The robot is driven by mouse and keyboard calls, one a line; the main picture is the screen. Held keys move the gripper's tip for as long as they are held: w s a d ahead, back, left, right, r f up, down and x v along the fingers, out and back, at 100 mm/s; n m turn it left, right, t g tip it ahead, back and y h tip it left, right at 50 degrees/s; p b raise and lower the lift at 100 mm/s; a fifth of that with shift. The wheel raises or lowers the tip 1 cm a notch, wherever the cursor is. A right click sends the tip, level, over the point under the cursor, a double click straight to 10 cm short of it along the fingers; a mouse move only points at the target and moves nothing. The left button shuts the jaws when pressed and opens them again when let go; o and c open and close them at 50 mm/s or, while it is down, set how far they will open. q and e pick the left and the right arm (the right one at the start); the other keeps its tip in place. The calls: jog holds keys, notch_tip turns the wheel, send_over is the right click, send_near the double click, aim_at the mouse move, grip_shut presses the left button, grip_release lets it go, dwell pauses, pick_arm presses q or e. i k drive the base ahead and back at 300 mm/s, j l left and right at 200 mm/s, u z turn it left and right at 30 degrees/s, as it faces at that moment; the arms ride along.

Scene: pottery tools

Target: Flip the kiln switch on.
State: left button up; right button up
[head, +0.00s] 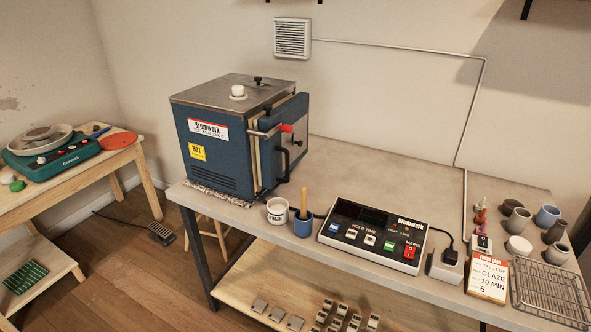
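The blue kiln (216,165) stands at the left end of the grey-topped table, with a steel lid. Its front door looks slightly ajar, with a red-tipped latch handle (286,128). The control box (340,240) lies on the table right of the kiln, with a dark display and several coloured buttons. A red switch marked MAINS (409,252) is at its right end. Its rocker position is too small to tell. A black cable runs from the box to a plug in a white socket block (446,268). Neither gripper is in view.
A white cup (277,212) and a blue cup with a wooden stick (302,226) stand between kiln and box. A glaze card (488,279), wire rack (553,294) and several small pots crowd the right end. The table behind the box is clear. A pottery wheel (55,160) stands left.

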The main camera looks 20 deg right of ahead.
aim_at(409, 253)
jog(key=l+z, duration=0.15)
jog(key=z, duration=0.35)
jog(key=k+l+z, duration=0.1)
jog(key=z, duration=0.4)
